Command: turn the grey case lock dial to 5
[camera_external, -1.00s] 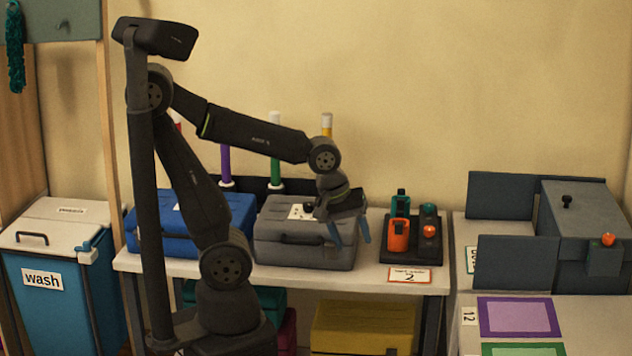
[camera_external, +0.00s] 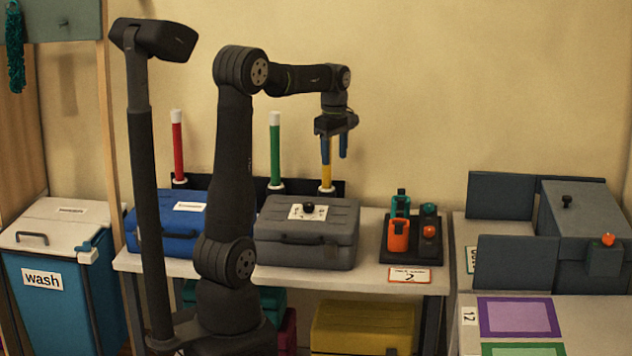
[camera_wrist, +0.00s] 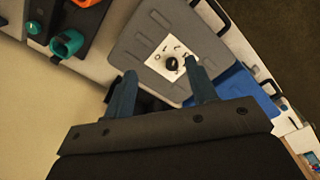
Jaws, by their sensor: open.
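The grey case (camera_external: 308,235) lies closed on the white shelf. Its lock dial (camera_external: 308,207) is a small black knob on a white plate on the lid. The dial also shows in the wrist view (camera_wrist: 172,64), with marks around it too small to read, so I cannot tell its setting. My gripper (camera_external: 334,158) is raised above and behind the case, to the right of the dial, with its blue fingers pointing down. It is open and empty. In the wrist view its fingers (camera_wrist: 162,85) are apart, and the dial shows between and beyond their tips.
A blue case (camera_external: 165,235) is left of the grey one. A rack with red, green and yellow posts (camera_external: 275,150) stands behind. A dark tray (camera_external: 412,258) with orange and teal items is at the right. The air above the grey case is clear.

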